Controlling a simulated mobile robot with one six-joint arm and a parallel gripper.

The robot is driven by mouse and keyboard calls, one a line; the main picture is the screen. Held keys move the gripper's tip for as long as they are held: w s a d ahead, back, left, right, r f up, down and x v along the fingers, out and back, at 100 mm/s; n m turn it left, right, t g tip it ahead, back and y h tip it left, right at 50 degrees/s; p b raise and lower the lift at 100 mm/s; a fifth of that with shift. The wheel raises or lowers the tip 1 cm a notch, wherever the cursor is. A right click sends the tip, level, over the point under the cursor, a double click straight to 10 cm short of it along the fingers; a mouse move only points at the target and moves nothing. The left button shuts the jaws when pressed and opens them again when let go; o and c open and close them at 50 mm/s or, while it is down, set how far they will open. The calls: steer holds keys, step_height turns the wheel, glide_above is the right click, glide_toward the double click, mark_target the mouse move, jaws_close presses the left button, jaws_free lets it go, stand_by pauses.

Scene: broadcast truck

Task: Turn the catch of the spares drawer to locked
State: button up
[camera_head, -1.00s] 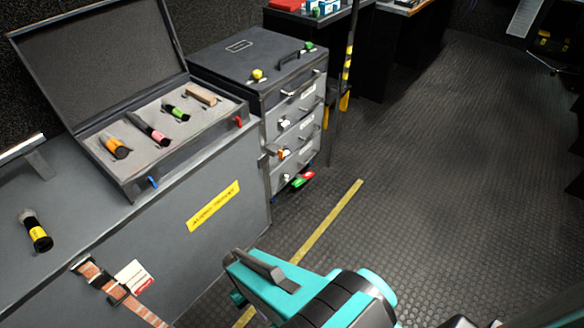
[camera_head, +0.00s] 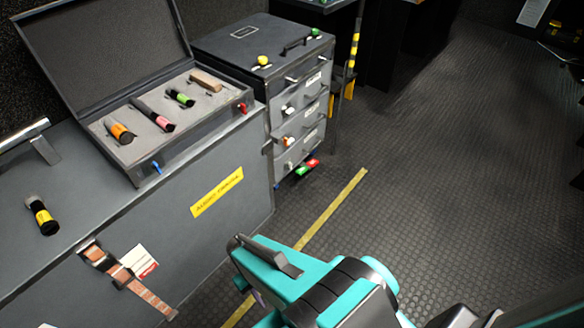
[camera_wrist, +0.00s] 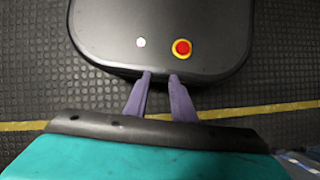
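A grey drawer unit (camera_head: 262,75) stands at upper centre in the head view, with several drawers on its front. The drawer fronts carry small catches: a white one (camera_head: 288,110), an orange-and-white one (camera_head: 288,141) and a lower pale one (camera_head: 289,166). The labels are too small to read, so I cannot tell which drawer holds spares. My gripper (camera_wrist: 160,76) shows two purple fingers in the wrist view, parted with nothing between them. In the head view it is mostly hidden behind my teal arm, low and well apart from the drawers.
An open case (camera_head: 150,163) with several cylinders lies on a grey chest (camera_head: 235,205) to the left. A strap (camera_head: 128,280) hangs on the chest's front. Red and green pieces (camera_head: 308,168) sit by the unit's foot. A yellow floor line (camera_head: 335,208) crosses open floor.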

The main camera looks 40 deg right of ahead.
steer(key=w+f+t+y+b, duration=0.3)
steer(key=w+f+y+b, duration=0.3)
steer(key=w+f+b, duration=0.7)
steer(key=w+d+f+t+y+b, duration=0.25)
steer(key=w+d, duration=0.35)
steer(key=w, duration=0.3)
steer(key=w+d+f+t+y+b, duration=0.1)
steer(key=w+d+t+b, duration=0.25)
steer(key=w+d, duration=0.4)
steer(key=w+d+n+t+h+b, duration=0.1)
steer(key=w+d+t+b, duration=0.35)
steer(key=d, duration=0.65)
steer(key=w+d+t+h+b, duration=0.1)
steer(key=w+d+t+b, duration=0.35)
steer(key=d, duration=0.65)
steer(key=s+d+r+t+h+b, duration=0.1)
steer(key=d+t+h+b, duration=0.3)
steer(key=d, duration=1.8)
steer(key=shift+s+d+r+t+b, duration=0.25)
steer(key=shift+s+r+t+b, duration=0.1)
steer(key=shift+s+t+b, duration=0.2)
